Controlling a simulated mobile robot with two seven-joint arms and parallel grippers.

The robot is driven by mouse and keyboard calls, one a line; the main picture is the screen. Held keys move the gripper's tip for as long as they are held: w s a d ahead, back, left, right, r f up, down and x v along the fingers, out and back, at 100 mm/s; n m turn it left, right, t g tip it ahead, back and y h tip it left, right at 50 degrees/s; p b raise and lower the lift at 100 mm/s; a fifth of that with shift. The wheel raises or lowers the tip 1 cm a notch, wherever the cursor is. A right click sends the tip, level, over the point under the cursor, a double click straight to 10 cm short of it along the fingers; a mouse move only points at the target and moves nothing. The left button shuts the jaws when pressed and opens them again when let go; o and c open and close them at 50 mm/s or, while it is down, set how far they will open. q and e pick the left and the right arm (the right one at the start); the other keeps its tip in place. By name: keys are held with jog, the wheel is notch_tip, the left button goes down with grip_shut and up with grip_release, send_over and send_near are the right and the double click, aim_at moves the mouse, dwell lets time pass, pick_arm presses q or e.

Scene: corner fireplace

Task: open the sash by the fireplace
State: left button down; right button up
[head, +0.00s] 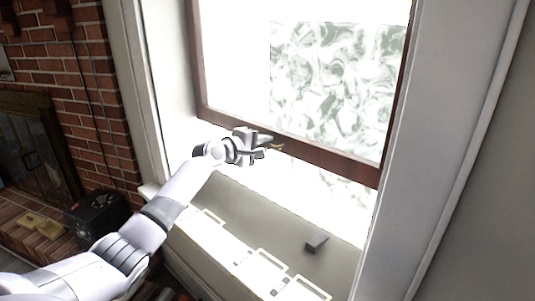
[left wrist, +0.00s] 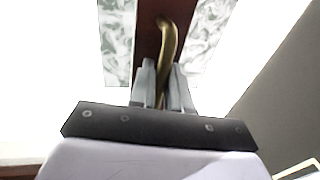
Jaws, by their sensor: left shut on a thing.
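The sash (head: 330,156) is a dark brown wooden frame with a bright pane in the head view. Its bottom rail stands above the sill, with a bright gap below it. A curved brass handle (head: 274,146) is on the rail. My left gripper (head: 262,148) is at this handle, shut on it. In the left wrist view the brass handle (left wrist: 168,40) runs down between the two grey fingers of the left gripper (left wrist: 163,70), with the brown rail behind it. The fingers partly hide the handle's lower part. My right gripper is not in view.
A brick fireplace (head: 95,100) and a black box (head: 98,211) are at the left. The window's right jamb (head: 420,130) stands close beside the sash.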

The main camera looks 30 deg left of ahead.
pick_arm(q)
jog(key=shift+a+r, duration=0.1)
jog(key=shift+r, duration=0.65)
jog(key=c, duration=1.3)
grip_release()
jog(key=shift+c, duration=0.2)
jog(key=shift+f, duration=0.15)
jog(key=shift+f, duration=0.1)
jog(key=shift+s, duration=0.15)
jog(key=d+v, duration=0.1)
jog(key=v, duration=0.5)
jog(key=shift+s+a, duration=0.4)
jog(key=shift+a, duration=0.1)
